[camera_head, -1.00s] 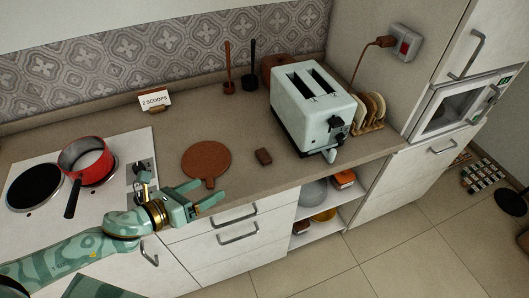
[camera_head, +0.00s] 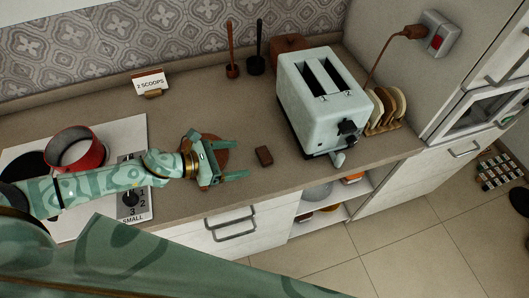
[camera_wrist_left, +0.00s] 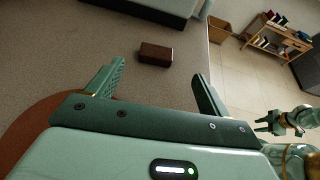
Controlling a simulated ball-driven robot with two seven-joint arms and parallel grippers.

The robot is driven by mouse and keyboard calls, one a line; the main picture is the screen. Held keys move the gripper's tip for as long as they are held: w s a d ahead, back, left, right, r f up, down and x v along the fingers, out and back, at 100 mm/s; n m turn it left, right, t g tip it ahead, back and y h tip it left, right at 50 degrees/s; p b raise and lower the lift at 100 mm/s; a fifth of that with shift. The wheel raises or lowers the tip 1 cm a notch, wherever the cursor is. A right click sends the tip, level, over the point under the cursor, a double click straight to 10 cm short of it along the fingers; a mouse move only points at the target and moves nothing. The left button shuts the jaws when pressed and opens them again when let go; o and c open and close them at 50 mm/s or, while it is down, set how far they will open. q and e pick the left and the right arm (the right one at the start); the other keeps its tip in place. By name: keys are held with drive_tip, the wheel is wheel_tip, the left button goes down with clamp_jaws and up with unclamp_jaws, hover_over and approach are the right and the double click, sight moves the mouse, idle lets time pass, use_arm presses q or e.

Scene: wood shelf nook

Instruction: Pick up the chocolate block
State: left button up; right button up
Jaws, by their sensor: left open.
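The chocolate block (camera_head: 264,156) is a small dark brown bar lying on the counter left of the toaster. My left gripper (camera_head: 246,160) is open and empty, its fingers pointing right at the block with a short gap. In the left wrist view the block (camera_wrist_left: 156,54) lies just beyond the open left fingertips (camera_wrist_left: 158,70), roughly between their lines. My right gripper (camera_wrist_left: 266,126) shows small at the right of the left wrist view, away from the block, with its fingers apart.
A round brown board (camera_head: 216,144) lies partly hidden under my left gripper. The pale toaster (camera_head: 322,100) stands close right of the block. A red pot (camera_head: 75,152) sits on the hob at the left. The counter's front edge is near the block.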

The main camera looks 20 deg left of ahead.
sight(260, 155)
use_arm(q)
drive_tip(key=x, duration=0.8)
drive_tip(key=shift+w+a+f, duration=0.2)
drive_tip(key=c, duration=1.1)
